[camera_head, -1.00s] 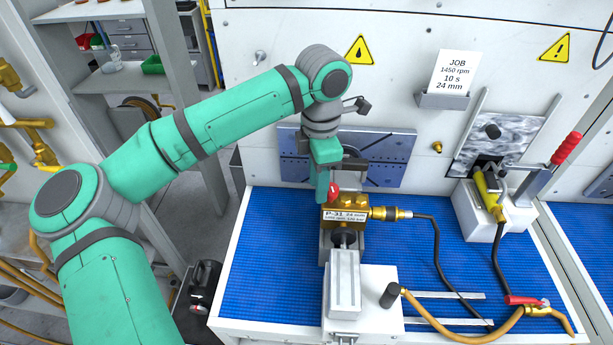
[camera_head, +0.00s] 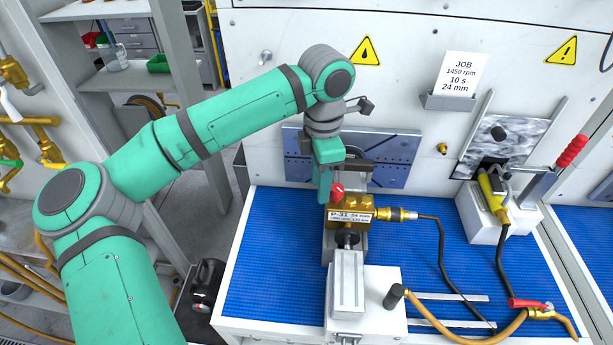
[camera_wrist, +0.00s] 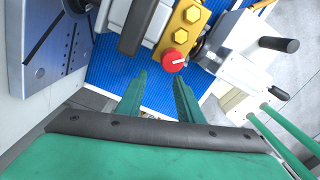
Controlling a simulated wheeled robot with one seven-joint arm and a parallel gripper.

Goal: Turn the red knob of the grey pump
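The red knob (camera_head: 337,191) sits on a brass-yellow pump block (camera_head: 354,214) labelled P-31, not a grey one; no grey pump is clear to me. The block is held in a grey vise (camera_head: 346,280). In the wrist view the round red knob (camera_wrist: 174,60) with a white mark is at the near end of the yellow block (camera_wrist: 182,28) with bolts. My gripper (camera_wrist: 160,80) is open and empty, its two green fingers apart, with the knob just beyond the right fingertip. In the head view my gripper (camera_head: 325,190) is beside the knob, at its left; contact is unclear.
A brass fitting (camera_head: 400,214) with a black hose leaves the block to the right. The blue mat (camera_head: 262,265) is clear on the left. A white fixture with a yellow handle (camera_head: 490,195) and a red-handled lever (camera_head: 572,151) are right.

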